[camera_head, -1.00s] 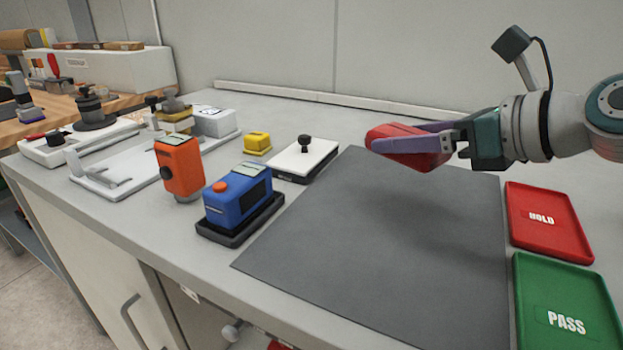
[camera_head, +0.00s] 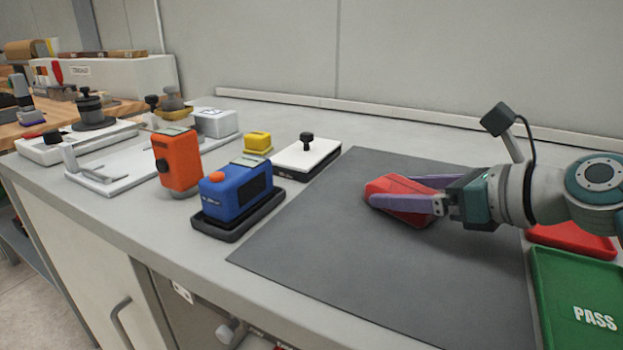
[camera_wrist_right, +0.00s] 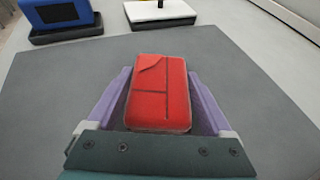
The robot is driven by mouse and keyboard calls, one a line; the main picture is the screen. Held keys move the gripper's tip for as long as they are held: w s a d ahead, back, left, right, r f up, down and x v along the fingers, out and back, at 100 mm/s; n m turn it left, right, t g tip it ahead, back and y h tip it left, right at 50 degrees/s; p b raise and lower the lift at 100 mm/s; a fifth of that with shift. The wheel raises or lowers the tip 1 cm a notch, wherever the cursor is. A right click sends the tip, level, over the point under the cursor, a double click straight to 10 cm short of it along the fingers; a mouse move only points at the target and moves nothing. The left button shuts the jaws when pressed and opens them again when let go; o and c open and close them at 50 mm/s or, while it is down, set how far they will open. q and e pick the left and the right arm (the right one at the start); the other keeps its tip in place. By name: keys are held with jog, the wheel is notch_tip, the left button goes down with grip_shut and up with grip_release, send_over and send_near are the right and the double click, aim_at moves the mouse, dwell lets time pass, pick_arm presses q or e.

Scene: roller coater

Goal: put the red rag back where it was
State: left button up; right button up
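The red rag (camera_head: 397,190) is a folded, block-like red piece between the two purple fingers of my right gripper (camera_head: 405,192). It is low over the dark grey mat (camera_head: 330,235), on it or almost on it; I cannot tell which. In the right wrist view the rag (camera_wrist_right: 160,92) lies lengthwise between the fingers of the right gripper (camera_wrist_right: 160,95), which sit close along both its sides. My left gripper is not in view.
A blue device (camera_head: 237,190) and an orange device (camera_head: 178,160) stand left of the mat. A white plate with a black knob (camera_head: 308,155) lies at its far left corner. The red tray (camera_head: 575,240) and green PASS tray (camera_head: 580,300) are at right. Much of the mat is clear.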

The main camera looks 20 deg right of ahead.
jog(key=shift+o, duration=1)
jog(key=shift+r, duration=0.25)
jog(key=p+v, duration=0.3)
jog(key=v, duration=0.8)
jog(key=shift+f, duration=0.1)
jog(key=shift+s+d+r, duration=0.15)
jog(key=shift+s+r, duration=0.1)
jog(key=shift+s, duration=0.25)
